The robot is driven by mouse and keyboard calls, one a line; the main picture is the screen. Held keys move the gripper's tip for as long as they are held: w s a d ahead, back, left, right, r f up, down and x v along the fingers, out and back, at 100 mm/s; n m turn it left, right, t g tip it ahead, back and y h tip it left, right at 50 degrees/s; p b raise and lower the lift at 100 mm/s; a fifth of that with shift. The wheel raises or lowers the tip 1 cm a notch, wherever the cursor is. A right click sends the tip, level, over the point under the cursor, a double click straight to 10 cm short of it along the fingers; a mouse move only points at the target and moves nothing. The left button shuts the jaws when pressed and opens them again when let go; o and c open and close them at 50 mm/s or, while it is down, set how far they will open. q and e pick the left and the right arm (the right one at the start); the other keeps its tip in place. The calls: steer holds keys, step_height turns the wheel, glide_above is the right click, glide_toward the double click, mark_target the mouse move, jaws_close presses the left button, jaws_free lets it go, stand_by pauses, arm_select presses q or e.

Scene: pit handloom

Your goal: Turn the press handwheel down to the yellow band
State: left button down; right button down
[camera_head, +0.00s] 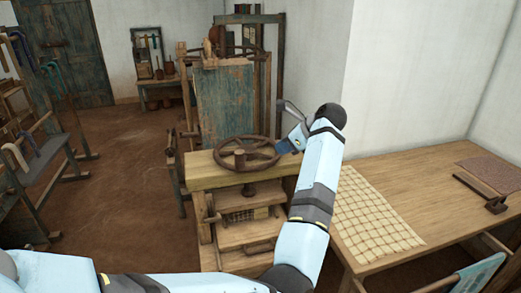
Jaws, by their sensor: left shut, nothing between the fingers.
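The press handwheel (232,168) is a dark brown spoked ring with an upright hub. It lies flat above the pale wooden top beam of the press (205,176). A dark screw part (249,190) shows under the beam, above the lower boards. I cannot make out a yellow band. My left arm comes in from the lower left and bends up over the right side of the press. My left gripper (285,147) is shut and empty at the wheel's right rim; whether it touches the rim I cannot tell. My right gripper is not in view.
A wooden table (433,188) with a checked cloth (375,222) stands to the right, close to my arm. A tall wooden frame with a blue-green panel (226,100) rises behind the press. Racks with hanging items (60,95) stand at left. Brown floor (125,170) between is open.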

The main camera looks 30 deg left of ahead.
arm_select(q)
steer(key=p, duration=0.3)
glide_toward(244, 160)
step_height(244, 160, down, 4)
steer(key=a, duration=0.2)
steer(key=a+p, duration=0.1)
steer(key=a, duration=0.1)
steer(key=shift+s+f, duration=0.15)
steer(key=shift+s, duration=0.05)
steer(key=shift+a+f, duration=0.1)
steer(key=shift+a, duration=0.35)
steer(key=shift+s, duration=0.1)
